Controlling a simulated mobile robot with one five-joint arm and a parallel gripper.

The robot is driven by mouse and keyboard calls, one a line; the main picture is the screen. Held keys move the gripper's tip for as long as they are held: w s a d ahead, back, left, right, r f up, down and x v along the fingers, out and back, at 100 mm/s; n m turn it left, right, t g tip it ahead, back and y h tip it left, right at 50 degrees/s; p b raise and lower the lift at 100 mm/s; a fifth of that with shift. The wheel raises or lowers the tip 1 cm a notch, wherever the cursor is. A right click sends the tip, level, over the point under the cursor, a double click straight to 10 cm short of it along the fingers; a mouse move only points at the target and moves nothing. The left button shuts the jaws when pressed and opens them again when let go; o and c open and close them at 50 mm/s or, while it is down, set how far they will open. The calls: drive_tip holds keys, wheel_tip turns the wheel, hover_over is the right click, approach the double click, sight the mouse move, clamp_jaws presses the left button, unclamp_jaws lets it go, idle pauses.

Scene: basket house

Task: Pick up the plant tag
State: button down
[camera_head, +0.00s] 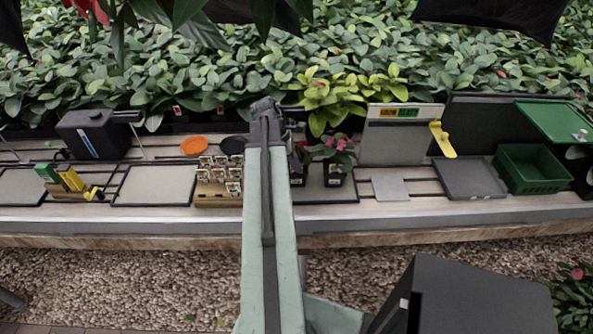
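A yellow piece shaped like a tag (443,141) leans at the right edge of an upright grey board (395,140) with a coloured label. It is the most tag-like thing I see, but I cannot be sure it is the plant tag. My arm rises through the middle of the picture. My gripper (266,107) is at its far end, left of the yellow piece and well apart from it. The fingers are dark and small, seen from behind, so I cannot tell whether they are open or hold anything.
A green crate (533,178), dark tray (470,183), black box (92,135) and orange disc (193,146) share the bench. Dense foliage lies behind; gravel in front.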

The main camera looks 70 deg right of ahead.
wheel_tip(320, 180, up, 10)
drive_tip(key=p, duration=1)
